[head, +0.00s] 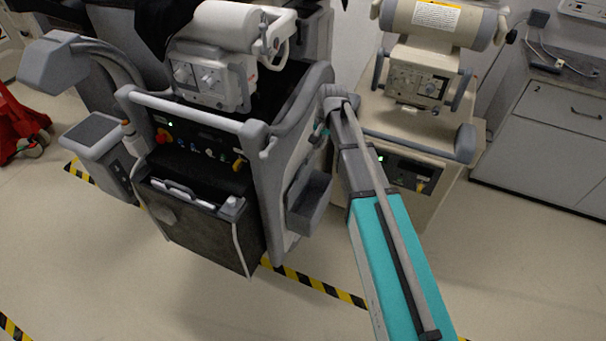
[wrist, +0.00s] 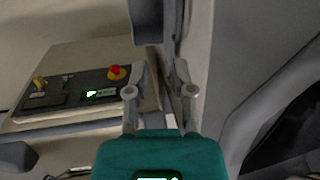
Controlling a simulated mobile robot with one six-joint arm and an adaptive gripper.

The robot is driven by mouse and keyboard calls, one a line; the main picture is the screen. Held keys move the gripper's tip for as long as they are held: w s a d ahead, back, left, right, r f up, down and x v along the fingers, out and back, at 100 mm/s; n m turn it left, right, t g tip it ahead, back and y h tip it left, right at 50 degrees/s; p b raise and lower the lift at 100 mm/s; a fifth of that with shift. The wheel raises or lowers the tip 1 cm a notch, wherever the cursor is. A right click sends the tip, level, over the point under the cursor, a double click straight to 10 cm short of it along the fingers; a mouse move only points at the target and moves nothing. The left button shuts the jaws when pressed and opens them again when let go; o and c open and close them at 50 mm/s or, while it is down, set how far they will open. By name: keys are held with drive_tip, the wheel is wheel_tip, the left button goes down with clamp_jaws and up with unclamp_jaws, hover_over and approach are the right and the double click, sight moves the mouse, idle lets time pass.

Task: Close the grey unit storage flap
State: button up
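The grey unit (head: 285,140) stands left of centre in the head view, and its side fills the right of the wrist view (wrist: 245,60). A dark front flap (head: 205,225) on it appears tilted outward, with a dark gap behind its top edge. A grey open-topped bin (head: 308,205) sits on its right side. I cannot tell for certain which is the storage flap. My gripper (head: 323,133) is beside the unit's right side, above the bin. In the wrist view my gripper (wrist: 160,75) has its fingers apart with nothing seen between them. Contact with the side panel is unclear.
A beige unit (head: 415,165) stands close to the right of my arm; its control panel (wrist: 75,90) with a red button shows in the wrist view. Grey cabinets (head: 550,130) are at far right. The floor in front is clear, with yellow-black tape (head: 315,283).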

sight(301, 167)
drive_tip(key=w+a+f, duration=0.1)
drive_tip(key=w+a+b, duration=0.1)
drive_tip(key=a, duration=0.1)
drive_tip(key=shift+w+f, duration=0.25)
drive_tip(key=shift+f, duration=0.1)
drive_tip(key=shift+f, duration=0.2)
drive_tip(key=a+f+b, duration=0.1)
drive_tip(key=f+b, duration=0.7)
drive_tip(key=b, duration=0.1)
drive_tip(key=w+a+f+b, duration=0.1)
drive_tip(key=f+b, duration=0.3)
drive_tip(key=f, duration=0.1)
drive_tip(key=shift+a, duration=0.35)
idle(0.3)
drive_tip(key=shift+c, duration=0.3)
